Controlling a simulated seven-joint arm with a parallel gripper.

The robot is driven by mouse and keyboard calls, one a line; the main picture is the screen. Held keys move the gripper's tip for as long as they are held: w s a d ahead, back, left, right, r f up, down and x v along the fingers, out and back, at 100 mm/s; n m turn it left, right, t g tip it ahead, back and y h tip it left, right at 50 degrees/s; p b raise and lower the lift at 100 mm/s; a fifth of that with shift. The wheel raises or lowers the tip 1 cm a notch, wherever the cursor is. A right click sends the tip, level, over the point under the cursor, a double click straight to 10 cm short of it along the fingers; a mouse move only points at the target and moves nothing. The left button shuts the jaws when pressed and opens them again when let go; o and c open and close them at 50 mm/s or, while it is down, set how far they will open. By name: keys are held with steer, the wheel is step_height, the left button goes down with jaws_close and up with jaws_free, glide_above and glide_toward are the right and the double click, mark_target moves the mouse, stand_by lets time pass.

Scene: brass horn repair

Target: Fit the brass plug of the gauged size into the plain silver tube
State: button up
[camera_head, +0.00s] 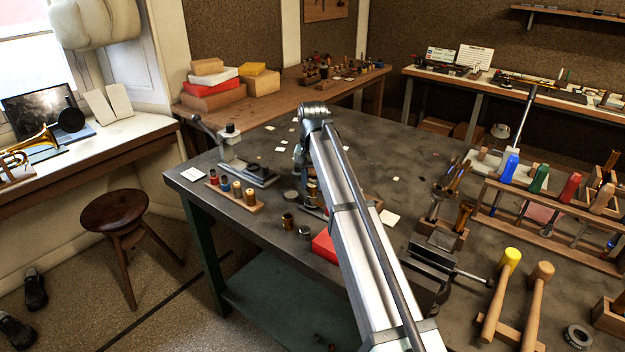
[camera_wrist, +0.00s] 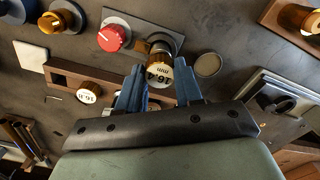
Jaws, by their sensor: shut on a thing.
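In the wrist view, a brass plug (camera_wrist: 159,49) with a white end marked "16.4 mm" is between the blue-grey fingers of my gripper (camera_wrist: 160,88), which is shut on it. It stands over the right end of a grey plate (camera_wrist: 136,24) that also carries a red knob. I cannot tell whether the plug touches the plate. Another plug (camera_wrist: 88,92) with a white marked end sits in a wooden strip (camera_wrist: 62,72) to the left. In the head view, my arm hides most of the gripper area. I cannot pick out the plain silver tube with certainty.
In the head view, a wooden rack (camera_head: 237,198) of coloured and brass pieces stands left of my arm. A loose brass piece (camera_head: 288,221) and a red box (camera_head: 325,246) are near the bench edge. A vise (camera_head: 432,268) and mallets (camera_head: 500,290) are right.

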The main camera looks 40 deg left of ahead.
steer(key=shift+f, duration=0.85)
steer(key=o, duration=1.5)
steer(key=shift+r, duration=0.1)
steer(key=shift+r, duration=3.45)
